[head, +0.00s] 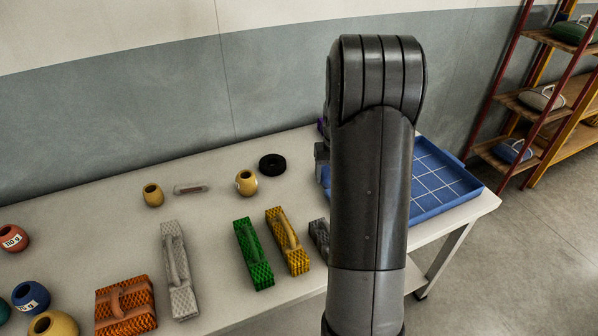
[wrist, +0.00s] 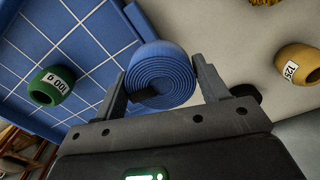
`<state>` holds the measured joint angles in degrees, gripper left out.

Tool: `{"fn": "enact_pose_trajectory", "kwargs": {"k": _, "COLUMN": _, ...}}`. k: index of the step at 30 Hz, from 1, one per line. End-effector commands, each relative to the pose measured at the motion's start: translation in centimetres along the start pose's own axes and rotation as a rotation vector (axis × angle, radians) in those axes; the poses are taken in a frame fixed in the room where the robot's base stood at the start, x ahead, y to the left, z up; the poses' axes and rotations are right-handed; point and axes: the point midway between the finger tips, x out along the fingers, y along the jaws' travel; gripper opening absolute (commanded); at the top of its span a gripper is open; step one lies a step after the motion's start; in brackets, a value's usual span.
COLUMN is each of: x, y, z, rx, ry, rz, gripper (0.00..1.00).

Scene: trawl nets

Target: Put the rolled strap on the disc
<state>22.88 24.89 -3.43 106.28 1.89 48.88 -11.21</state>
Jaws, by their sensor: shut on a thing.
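The rolled strap (wrist: 162,76) is a blue spiral coil with a dark end, seen in the wrist view. My gripper (wrist: 160,68) is shut on it, one finger on each side. In the head view my own arm hides the strap and most of the gripper. The disc (head: 272,164) is black and round with a small centre hole, lying flat on the table left of my arm. A dark shape partly hidden behind the right finger in the wrist view may be the disc, but I cannot tell.
A blue gridded tray (head: 452,192) lies at the table's right end; a green pot (wrist: 51,86) is in it. A yellow pot (head: 246,183) stands close left of the disc. Green (head: 253,254) and yellow (head: 287,241) handled blocks lie nearer. Shelves (head: 540,100) stand right.

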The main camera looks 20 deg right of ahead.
Motion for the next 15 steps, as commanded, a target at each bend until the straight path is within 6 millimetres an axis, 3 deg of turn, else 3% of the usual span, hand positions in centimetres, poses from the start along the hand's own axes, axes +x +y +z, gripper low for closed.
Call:
{"fn": "enact_pose_trajectory", "kwargs": {"k": 9, "x": -1.8, "y": -2.8, "z": -8.6, "rx": -0.036, "ry": 0.002, "rz": 0.000, "gripper": 0.40}}
{"fn": "enact_pose_trajectory", "kwargs": {"k": 15, "x": -2.7, "y": -4.6, "z": -12.1, "rx": -0.051, "ry": 0.001, "rz": 0.000, "gripper": 0.40}}
